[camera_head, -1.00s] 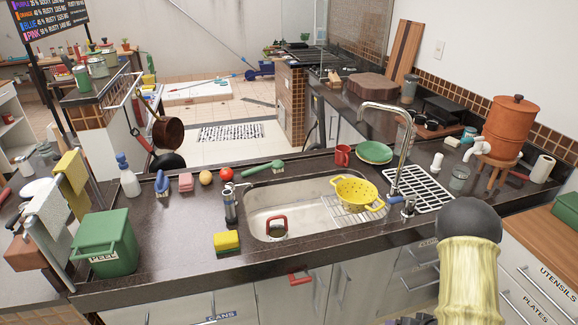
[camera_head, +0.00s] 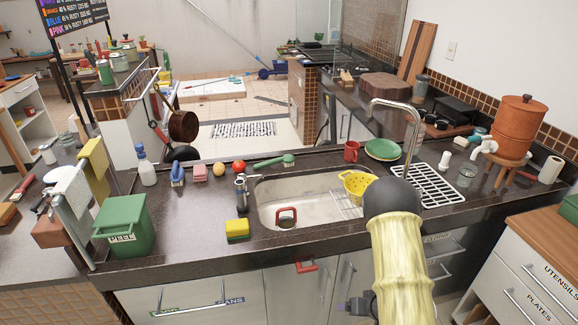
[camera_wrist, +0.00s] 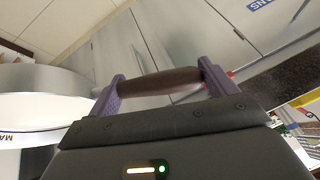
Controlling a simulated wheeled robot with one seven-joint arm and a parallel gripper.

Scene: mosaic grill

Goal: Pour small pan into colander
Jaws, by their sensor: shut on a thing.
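The yellow colander (camera_head: 354,186) sits at the right side of the sink over a wire rack, partly hidden by my arm. My gripper (camera_wrist: 162,82) is shut on a brown bar-like handle (camera_wrist: 160,80), seen between its purple fingers in the wrist view. In the head view my gripper (camera_head: 355,305) shows only in part, low in front of the cabinets and below the counter edge.
The sink (camera_head: 305,212) has a red-handled thing (camera_head: 286,217) in it. The chrome faucet (camera_head: 415,130) rises behind the colander. A sponge (camera_head: 237,229), green bin (camera_head: 124,225) and spray bottle (camera_head: 146,167) stand on the left counter. Brown cookware (camera_head: 183,126) hangs beyond it.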

